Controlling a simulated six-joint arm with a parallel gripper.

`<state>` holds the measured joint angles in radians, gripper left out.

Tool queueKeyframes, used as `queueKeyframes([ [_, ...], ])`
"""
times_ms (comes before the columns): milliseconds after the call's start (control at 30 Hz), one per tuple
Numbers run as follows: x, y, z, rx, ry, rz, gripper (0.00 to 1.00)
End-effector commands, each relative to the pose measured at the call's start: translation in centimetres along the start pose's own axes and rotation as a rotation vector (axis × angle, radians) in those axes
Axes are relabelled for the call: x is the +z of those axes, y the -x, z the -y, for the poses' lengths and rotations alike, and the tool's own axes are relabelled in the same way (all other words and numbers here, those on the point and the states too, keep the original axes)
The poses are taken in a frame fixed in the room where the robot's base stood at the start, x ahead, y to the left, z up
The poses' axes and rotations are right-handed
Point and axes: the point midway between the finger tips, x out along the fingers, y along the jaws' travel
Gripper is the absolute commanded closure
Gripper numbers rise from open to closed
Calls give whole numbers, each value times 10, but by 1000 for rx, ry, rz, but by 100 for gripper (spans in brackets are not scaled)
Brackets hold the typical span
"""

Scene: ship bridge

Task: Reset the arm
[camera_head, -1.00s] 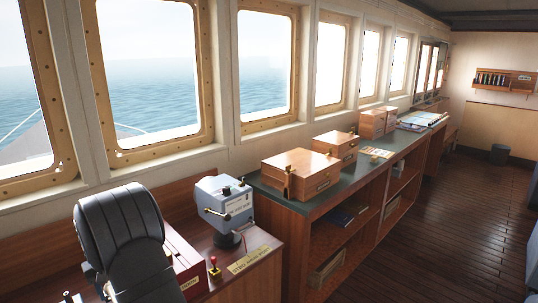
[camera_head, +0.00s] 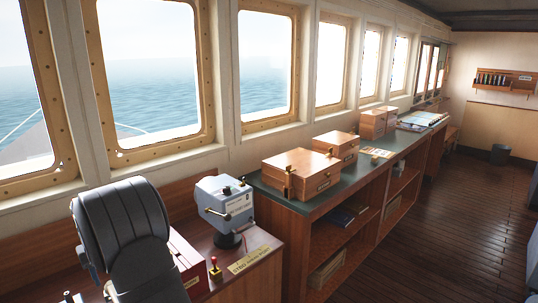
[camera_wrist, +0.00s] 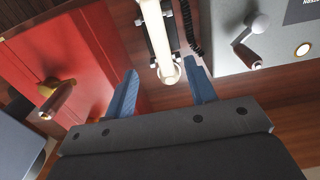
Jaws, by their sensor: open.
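My gripper (camera_wrist: 161,68) shows in the wrist view with its two blue fingers apart and nothing held between them. A white tube on a dark mount lies beyond the gap between the fingers. In the head view, a dark grey part of my arm stands at the lower left, in front of the desk (camera_head: 258,265). The gripper's fingers cannot be made out there.
A red box (camera_wrist: 60,55) with a wooden handle is left of the fingers, and a grey housing (camera_wrist: 265,75) with a crank is right. In the head view, a blue-grey device (camera_head: 226,203) stands beside my arm. Wooden boxes (camera_head: 302,172) line the green counter.

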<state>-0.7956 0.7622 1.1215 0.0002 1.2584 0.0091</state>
Motion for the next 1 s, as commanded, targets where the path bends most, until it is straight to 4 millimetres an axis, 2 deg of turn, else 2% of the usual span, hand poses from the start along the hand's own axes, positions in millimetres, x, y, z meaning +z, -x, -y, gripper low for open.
queueKeyframes([
  [100, 0, -26, 0, 0, 0, 2, 49],
  [500, 0, -106, 0, 0, 0, 2, 49],
  [600, -1, -77, 0, 0, -1, -8, 49],
  [900, -2, -17, 0, 0, 0, -5, 49],
  [967, -1, -4, 0, 0, 0, -5, 49],
  [1000, 0, -12, 0, 0, 0, 3, 49],
])
